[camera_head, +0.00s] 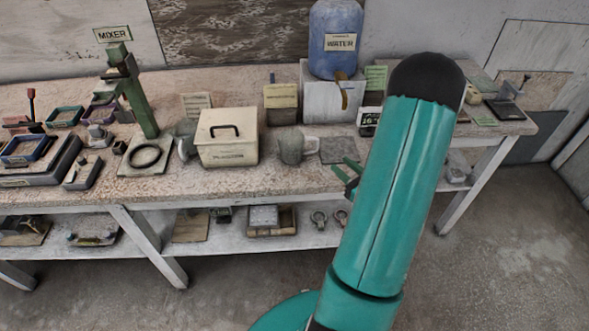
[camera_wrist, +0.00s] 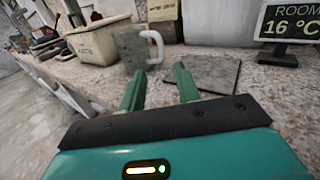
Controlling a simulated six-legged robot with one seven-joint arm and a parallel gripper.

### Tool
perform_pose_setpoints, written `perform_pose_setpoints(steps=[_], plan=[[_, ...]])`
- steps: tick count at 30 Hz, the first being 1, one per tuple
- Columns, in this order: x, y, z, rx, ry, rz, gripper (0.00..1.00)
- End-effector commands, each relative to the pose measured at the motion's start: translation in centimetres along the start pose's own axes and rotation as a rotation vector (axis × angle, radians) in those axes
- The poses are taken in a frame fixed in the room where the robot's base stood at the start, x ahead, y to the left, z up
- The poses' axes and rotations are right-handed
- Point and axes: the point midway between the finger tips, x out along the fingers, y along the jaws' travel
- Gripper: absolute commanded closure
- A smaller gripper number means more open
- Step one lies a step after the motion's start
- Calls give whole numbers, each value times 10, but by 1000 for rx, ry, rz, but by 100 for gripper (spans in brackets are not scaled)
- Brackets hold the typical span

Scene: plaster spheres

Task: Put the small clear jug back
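A small greyish jug (camera_head: 291,148) with a handle on its right side stands upright on the bench, just right of the cream lidded box. It also shows in the wrist view (camera_wrist: 130,48), beyond my fingers, with its pale handle toward the right. Its contents cannot be made out. My gripper (camera_head: 347,171) is in front of the bench's front edge, to the right of the jug and apart from it. In the wrist view my two green fingers (camera_wrist: 160,84) are spread with nothing between them. A flat dark square mat (camera_head: 338,150) lies bare to the right of the jug.
The cream box (camera_head: 228,137) stands left of the jug, with another grey vessel (camera_head: 186,139) partly behind it. The green mixer stand (camera_head: 140,100) is further left. Behind stand a blue water container (camera_head: 336,40) and a temperature display (camera_wrist: 290,24). A shelf lies below the bench.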

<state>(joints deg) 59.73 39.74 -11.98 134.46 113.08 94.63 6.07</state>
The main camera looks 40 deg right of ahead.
Motion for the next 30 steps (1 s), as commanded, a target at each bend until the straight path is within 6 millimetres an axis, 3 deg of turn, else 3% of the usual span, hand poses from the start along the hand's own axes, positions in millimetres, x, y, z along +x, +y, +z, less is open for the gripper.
perform_pose_setpoints(steps=[5, 8, 10, 14, 18, 21, 25, 30], plan=[[17, 23, 18, -38, -1, 103, 68], [38, 66, 45, -112, 3, 281, 68], [50, 106, 66, -190, 11, 441, 68], [55, 181, 98, -373, 30, 744, 68], [39, 249, 122, -614, 47, 1040, 68], [20, 286, 133, -816, 54, 1230, 68], [-6, 318, 144, -1115, 53, 1439, 68], [-35, 335, 159, -1565, 33, 1631, 68]])
